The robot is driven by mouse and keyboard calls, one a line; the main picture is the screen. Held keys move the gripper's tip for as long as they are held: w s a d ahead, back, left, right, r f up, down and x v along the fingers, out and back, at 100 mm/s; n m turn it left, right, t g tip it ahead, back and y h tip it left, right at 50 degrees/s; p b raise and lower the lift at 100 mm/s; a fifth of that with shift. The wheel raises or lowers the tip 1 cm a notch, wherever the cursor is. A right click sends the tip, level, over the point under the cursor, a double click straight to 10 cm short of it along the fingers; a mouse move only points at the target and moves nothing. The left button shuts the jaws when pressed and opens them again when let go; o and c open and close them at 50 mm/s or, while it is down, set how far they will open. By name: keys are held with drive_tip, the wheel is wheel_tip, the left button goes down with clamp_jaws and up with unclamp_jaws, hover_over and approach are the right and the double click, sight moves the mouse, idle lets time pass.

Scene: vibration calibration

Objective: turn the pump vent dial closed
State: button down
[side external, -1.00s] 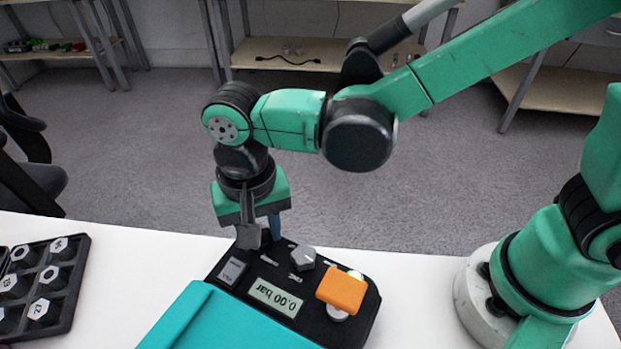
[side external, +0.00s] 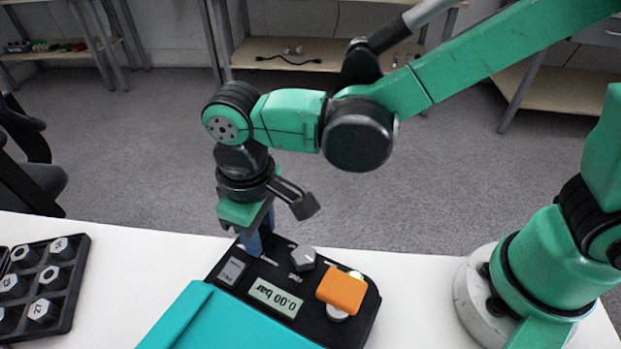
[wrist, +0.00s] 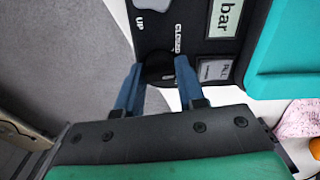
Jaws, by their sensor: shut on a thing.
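The black pump box (side external: 362,322) lies on the white table with a "0.00 bar" display (side external: 275,297). My gripper (side external: 256,250) points down at the box's far left corner. In the wrist view, my gripper's blue fingers (wrist: 159,66) are shut on the dark vent dial (wrist: 157,73), one finger on each side. A "CLOSED" label (wrist: 179,38) shows just beyond the dial. The dial's pointer cannot be made out, and the fingers hide the dial in the side view.
A grey knob (side external: 303,258) and an orange block (side external: 342,290) sit on the box right of my gripper. A teal case (side external: 235,325) lies against its near side. A black tray of labelled nuts (side external: 45,285) stands at the left.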

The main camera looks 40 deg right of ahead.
sight(260, 232)
drive_tip(key=n, duration=0.3)
drive_tip(key=shift+n, duration=2.2)
drive_tip(key=c, duration=0.5)
unclamp_jaws()
drive_tip(key=shift+r, duration=2.8)
